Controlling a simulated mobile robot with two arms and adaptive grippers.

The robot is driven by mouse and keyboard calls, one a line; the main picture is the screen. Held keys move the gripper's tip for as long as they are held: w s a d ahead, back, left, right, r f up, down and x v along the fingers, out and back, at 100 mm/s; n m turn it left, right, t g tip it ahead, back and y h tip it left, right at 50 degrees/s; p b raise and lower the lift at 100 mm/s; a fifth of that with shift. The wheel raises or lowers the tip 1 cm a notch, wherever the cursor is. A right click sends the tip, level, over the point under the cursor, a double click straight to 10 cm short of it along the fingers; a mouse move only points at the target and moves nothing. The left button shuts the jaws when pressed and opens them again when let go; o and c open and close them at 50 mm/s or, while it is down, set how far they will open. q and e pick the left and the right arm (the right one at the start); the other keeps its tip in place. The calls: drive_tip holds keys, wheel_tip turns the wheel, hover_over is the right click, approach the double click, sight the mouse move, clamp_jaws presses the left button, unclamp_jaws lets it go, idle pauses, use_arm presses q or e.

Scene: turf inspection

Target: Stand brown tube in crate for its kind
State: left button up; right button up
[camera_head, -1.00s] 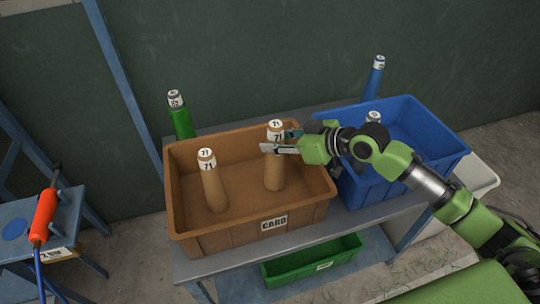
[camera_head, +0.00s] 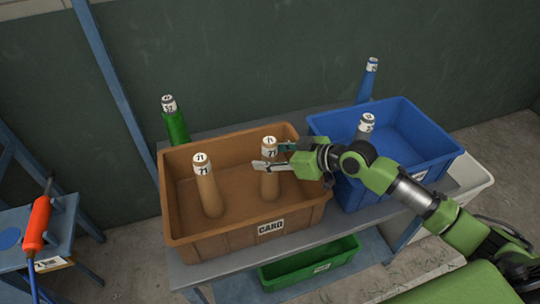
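The brown tube (camera_head: 269,180) stands in the brown crate labelled CARD (camera_head: 222,239), right of its middle. It is nearly upright with a white cap and a "71" label. A second brown tube (camera_head: 209,192) with the same label stands in the crate's left part, tilted slightly. My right gripper (camera_head: 272,156) reaches in from the right at the first tube's upper part. Its fingers are spread, one in front of the tube and one behind. I cannot tell if either finger touches it. The tube's foot is inside the crate. My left gripper is not in view.
A blue crate (camera_head: 415,180) with a grey tube (camera_head: 363,131) stands to the right. A green tube (camera_head: 177,127) and a blue tube (camera_head: 367,85) stand behind the crates. A green tray (camera_head: 310,270) sits below. An orange-handled tool (camera_head: 36,224) is at left.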

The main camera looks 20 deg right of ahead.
drive_tip(key=shift+r, duration=0.2)
drive_tip(key=shift+s+d, duration=0.2)
drive_tip(key=b+v, duration=0.1)
drive_tip(key=v, duration=1)
drive_tip(key=shift+s+d+r, duration=0.1)
drive_tip(key=shift+s, duration=0.05)
